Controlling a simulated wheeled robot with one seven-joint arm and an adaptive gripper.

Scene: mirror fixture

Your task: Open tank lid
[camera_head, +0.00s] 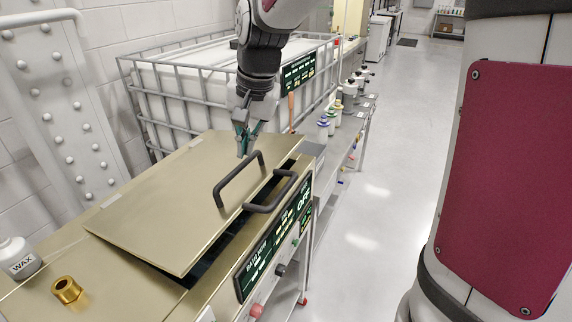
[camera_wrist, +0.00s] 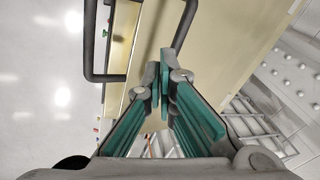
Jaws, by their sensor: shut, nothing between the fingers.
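The tank lid (camera_head: 165,215) is a flat gold panel on the gold tank, slightly raised at its front edge, with a dark gap under it. A black bar handle (camera_head: 238,178) stands on the lid near its front edge. A second black handle (camera_head: 277,194) is fixed on the tank's front side. My gripper (camera_head: 241,150), with teal fingers, is above the far part of the lid, just behind the lid handle, and is shut and empty. In the wrist view, the gripper (camera_wrist: 160,85) points at the gold lid (camera_wrist: 212,48), with the black handle (camera_wrist: 183,28) beyond the fingertips.
A brass fitting (camera_head: 67,290) and a white WAX bottle (camera_head: 18,258) are on the tank's near left. A caged white container (camera_head: 195,95) stands behind. Bottles (camera_head: 330,120) stand on a side bench. The floor (camera_head: 400,130) at right is clear.

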